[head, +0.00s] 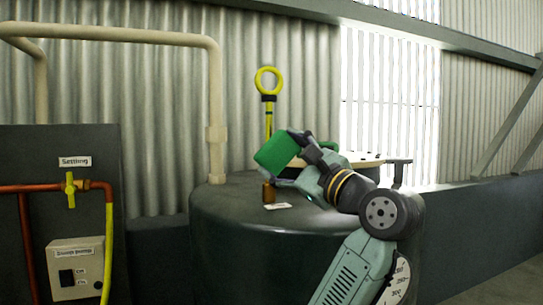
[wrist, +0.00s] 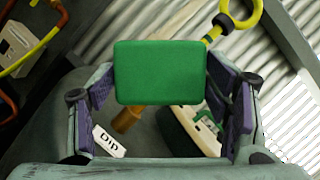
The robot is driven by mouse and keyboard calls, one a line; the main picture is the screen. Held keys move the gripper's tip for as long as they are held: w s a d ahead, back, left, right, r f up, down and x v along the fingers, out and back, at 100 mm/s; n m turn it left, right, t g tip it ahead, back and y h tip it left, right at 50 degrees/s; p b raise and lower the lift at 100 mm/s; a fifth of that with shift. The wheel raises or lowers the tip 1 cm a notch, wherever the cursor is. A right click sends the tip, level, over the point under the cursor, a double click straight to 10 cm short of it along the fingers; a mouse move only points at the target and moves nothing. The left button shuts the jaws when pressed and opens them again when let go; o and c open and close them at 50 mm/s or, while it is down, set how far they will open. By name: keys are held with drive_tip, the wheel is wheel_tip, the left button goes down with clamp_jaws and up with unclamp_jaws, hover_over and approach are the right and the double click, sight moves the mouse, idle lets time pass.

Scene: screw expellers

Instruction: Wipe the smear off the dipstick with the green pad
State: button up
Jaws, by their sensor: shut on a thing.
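My gripper (head: 303,145) is shut on the green pad (head: 277,150), above the tank top. In the wrist view the pad (wrist: 160,72) sits squarely between the two fingers. The dipstick (head: 267,80) stands upright, with a yellow ring, a black collar and a thin yellow rod. The pad hides the rod's lower part in the head view; whether they touch I cannot tell. In the wrist view the dipstick's ring (wrist: 240,18) shows beyond the pad at upper right. A dark mark shows on the rod below the collar; I cannot tell if it is the smear.
A brass socket (head: 269,192) stands on the dark tank (head: 300,245), beneath the pad. A white DIP card (wrist: 108,141) lies beside it. A pale pipe (head: 216,120) rises on the left, near a Settling panel with a yellow valve (head: 70,190). A round-edged tray (wrist: 190,132) lies behind my gripper.

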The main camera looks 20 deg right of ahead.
drive_tip(key=shift+w+r, duration=0.1)
drive_tip(key=shift+w, duration=0.65)
drive_tip(key=shift+w+p, duration=0.45)
drive_tip(key=shift+w, duration=1.65)
drive_tip(key=shift+w+p, duration=0.5)
drive_tip(key=shift+w, duration=0.45)
